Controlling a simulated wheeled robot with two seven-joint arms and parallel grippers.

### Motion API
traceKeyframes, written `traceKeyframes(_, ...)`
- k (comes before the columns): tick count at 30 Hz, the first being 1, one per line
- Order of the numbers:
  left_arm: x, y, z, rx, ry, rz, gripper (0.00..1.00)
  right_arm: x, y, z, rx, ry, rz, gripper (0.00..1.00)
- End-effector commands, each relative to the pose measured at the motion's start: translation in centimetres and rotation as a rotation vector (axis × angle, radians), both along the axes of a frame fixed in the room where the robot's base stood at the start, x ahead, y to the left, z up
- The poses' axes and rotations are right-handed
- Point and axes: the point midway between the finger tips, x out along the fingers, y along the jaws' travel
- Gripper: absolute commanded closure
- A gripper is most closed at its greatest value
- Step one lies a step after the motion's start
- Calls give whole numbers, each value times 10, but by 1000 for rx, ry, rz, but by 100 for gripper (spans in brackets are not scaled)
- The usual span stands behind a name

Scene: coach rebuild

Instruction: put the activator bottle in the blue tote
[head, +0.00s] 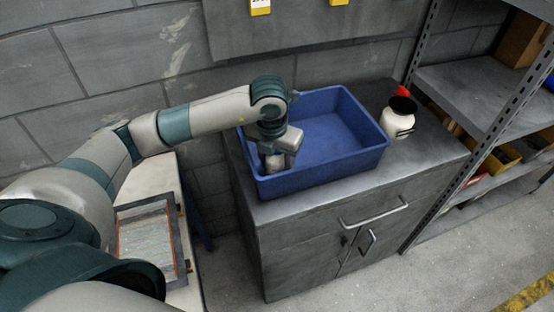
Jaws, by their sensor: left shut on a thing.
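The blue tote (329,180) stands open on top of the grey cabinet. My left gripper (274,168) points down inside the tote, near its left front corner and below the rim. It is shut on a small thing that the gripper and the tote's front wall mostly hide. I take this thing to be the activator bottle, but its label and shape do not show. I cannot tell whether it touches the tote's floor. The rest of the tote's floor looks empty. My right gripper is not in view.
A white pot (396,123) with a dark opening and a red part stands on the cabinet (325,214), right of the tote. A metal shelf rack (478,92) stands at the right. A framed panel (147,238) lies on a pale bench at the left.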

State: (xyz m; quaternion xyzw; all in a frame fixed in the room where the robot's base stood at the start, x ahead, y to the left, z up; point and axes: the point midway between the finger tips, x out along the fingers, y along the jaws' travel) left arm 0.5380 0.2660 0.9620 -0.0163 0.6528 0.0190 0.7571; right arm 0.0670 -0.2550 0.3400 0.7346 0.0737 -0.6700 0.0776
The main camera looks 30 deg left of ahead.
Motion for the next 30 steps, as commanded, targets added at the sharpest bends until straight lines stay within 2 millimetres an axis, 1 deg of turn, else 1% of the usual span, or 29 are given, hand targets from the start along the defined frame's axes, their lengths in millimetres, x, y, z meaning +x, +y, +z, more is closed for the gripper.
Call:
traceKeyframes(8, 1, 0, -1, -1, -3, 0, 83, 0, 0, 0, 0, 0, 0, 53)
traceKeyframes(13, 1, 0, -5, -1, -3, 0, 83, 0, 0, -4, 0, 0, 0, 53)
traceKeyframes(14, 1, 0, -4, -1, -2, 0, 47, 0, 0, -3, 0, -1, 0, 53)
traceKeyframes(15, 1, 0, -4, -1, -2, 0, 38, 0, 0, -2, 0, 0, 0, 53)
traceKeyframes(16, 1, 0, -4, -1, -2, 0, 36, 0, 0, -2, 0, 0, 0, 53)
traceKeyframes(25, 1, 0, -4, -1, -2, 0, 36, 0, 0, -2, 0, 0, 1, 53)
traceKeyframes(30, 1, 0, 0, -1, -3, 0, 36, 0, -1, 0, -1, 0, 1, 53)
